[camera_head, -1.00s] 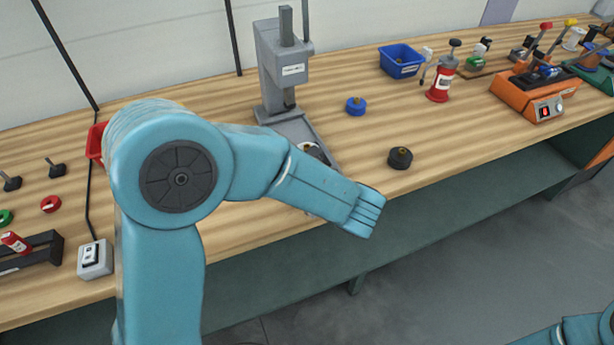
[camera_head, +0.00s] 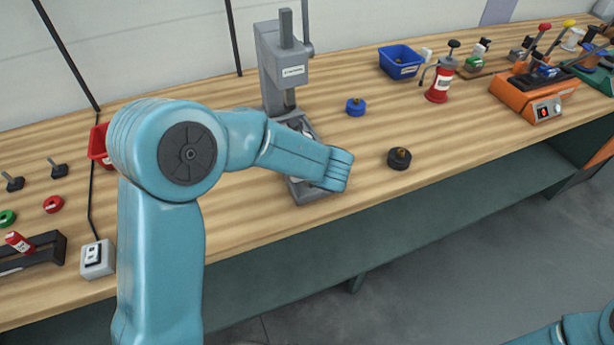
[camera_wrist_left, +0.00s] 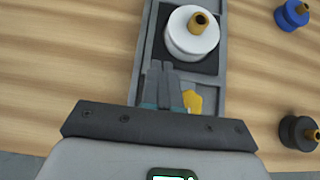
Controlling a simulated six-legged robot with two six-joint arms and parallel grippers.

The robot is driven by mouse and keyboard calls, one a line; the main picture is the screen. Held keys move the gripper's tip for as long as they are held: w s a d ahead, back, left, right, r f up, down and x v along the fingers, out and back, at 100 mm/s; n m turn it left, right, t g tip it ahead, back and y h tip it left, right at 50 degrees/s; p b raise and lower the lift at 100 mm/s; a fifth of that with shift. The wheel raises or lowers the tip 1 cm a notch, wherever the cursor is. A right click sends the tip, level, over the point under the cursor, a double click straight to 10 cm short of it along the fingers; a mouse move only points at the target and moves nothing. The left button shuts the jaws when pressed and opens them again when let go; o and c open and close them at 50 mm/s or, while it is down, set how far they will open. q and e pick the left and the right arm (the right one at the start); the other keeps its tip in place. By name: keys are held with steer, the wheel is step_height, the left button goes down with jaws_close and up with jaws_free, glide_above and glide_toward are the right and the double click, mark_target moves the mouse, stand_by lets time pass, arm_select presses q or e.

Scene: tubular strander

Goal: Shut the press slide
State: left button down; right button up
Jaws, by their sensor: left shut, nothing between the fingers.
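The grey press (camera_head: 270,68) stands at the back of the bench, its ram over a long grey base. The slide tray (camera_wrist_left: 211,60) lies between grey rails in the left wrist view and carries a white spool (camera_wrist_left: 190,42) with a brass core. My left gripper (camera_wrist_left: 163,70) is shut and empty, fingertips over the track on the near side of the spool. I cannot tell whether they touch the tray. A yellow hexagonal mark (camera_wrist_left: 193,101) shows beside the fingers. In the head view my left wrist hides the gripper and much of the slide. My right gripper is out of view.
A blue spool (camera_head: 356,106) and a black spool (camera_head: 399,159) stand right of the press. A red bin (camera_head: 99,144) is at left. Bench wood between them is clear.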

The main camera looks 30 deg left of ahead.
arm_select(q)
steer(key=w+a, duration=0.4)
steer(key=a, duration=0.1)
steer(key=shift+w+f+p, duration=0.1)
steer(key=shift+p, duration=0.2)
steer(key=shift+w+a, duration=0.2)
steer(key=shift+a, duration=0.15)
